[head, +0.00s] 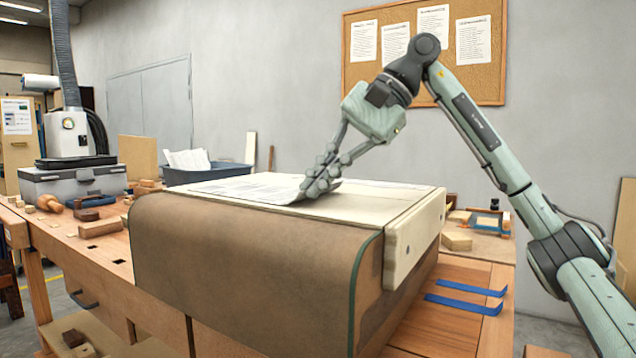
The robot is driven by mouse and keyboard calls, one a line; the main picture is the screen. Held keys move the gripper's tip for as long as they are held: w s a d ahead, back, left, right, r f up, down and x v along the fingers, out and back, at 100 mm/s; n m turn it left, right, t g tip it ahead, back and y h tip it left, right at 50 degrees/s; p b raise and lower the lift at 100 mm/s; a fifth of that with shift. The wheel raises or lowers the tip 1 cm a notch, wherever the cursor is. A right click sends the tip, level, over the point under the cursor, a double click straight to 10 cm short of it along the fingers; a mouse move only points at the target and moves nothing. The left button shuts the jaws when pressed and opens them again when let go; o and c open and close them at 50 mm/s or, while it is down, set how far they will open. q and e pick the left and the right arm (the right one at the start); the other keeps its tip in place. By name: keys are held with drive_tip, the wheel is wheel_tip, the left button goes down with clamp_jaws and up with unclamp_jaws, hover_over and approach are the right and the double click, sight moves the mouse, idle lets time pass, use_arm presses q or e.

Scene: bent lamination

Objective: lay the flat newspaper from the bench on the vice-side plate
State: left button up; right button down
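The flat newspaper (250,187), a thin printed sheet, lies over the left part of a pale flat top plate (385,203). This plate sits on a large form with a brown curved cover (250,265) on the workbench. My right gripper (316,187) is at the sheet's right end, its fingers closed together on that edge. The edge curls up slightly there, and the fingers hide part of it. I cannot tell whether the pale top is the vice-side plate. My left gripper is not in view.
A blue-grey bin (205,173) with papers stands behind the form. A grey case (75,183), wood blocks and tools crowd the bench's left. Blue strips (465,302) lie on the bench at right. A pale end board (415,235) stands at the form's right side.

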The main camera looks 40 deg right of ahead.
drive_tip(key=c, duration=2)
unclamp_jaws()
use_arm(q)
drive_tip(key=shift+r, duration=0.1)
use_arm(e)
drive_tip(key=shift+r, duration=0.1)
use_arm(q)
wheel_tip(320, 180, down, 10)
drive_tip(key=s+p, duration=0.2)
drive_tip(key=p, duration=0.1)
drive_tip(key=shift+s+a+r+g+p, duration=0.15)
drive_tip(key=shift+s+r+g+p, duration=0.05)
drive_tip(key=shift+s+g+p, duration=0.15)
use_arm(e)
drive_tip(key=v, duration=1.2)
drive_tip(key=shift+a, duration=0.15)
